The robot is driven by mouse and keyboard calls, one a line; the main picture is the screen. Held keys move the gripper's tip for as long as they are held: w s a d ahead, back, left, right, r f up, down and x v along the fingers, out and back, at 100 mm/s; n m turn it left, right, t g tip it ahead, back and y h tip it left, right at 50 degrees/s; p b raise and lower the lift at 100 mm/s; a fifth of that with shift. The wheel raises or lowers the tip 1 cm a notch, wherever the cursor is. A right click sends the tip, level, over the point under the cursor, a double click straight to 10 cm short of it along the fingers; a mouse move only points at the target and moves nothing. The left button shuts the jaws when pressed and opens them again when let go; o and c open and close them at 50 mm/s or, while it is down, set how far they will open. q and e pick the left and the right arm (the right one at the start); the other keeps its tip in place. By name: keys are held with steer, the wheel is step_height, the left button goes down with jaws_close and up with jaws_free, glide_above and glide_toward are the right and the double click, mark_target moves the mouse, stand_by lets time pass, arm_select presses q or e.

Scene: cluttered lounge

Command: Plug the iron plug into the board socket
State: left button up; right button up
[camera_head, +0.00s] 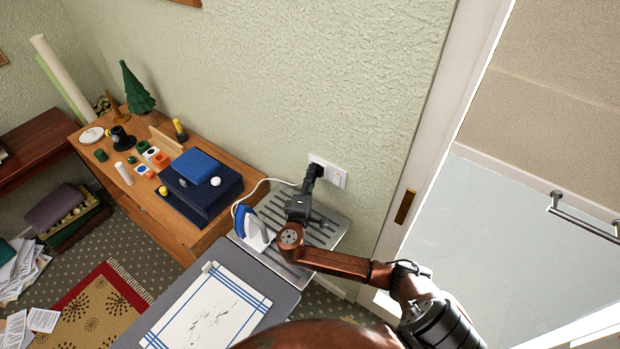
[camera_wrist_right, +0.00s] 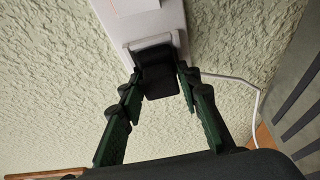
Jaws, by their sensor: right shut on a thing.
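The white board socket (camera_head: 341,180) is on the wall above the slatted metal rest, and it fills the top of the right wrist view (camera_wrist_right: 150,22). My right gripper (camera_head: 314,172) is at the socket's left part. Its fingers (camera_wrist_right: 159,84) are shut on the black iron plug (camera_wrist_right: 160,76). The plug is against the socket face in the wrist view; its pins are hidden, so I cannot tell how deep it sits. The blue and white iron (camera_head: 250,226) stands on the metal rest, with a white cord (camera_head: 262,183) behind it. My left gripper is not in view.
The ironing board (camera_head: 282,290) carries a blue-striped cloth (camera_head: 210,308) and the slatted metal rest (camera_head: 328,232). A wooden cabinet (camera_head: 185,232) to the left holds a blue box (camera_head: 205,190) and small items. A door frame (camera_head: 425,150) stands to the right.

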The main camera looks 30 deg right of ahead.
steer(key=shift+d, duration=0.15)
steer(key=o, duration=1.3)
steer(key=v, duration=1.2)
steer(key=shift+w, duration=0.1)
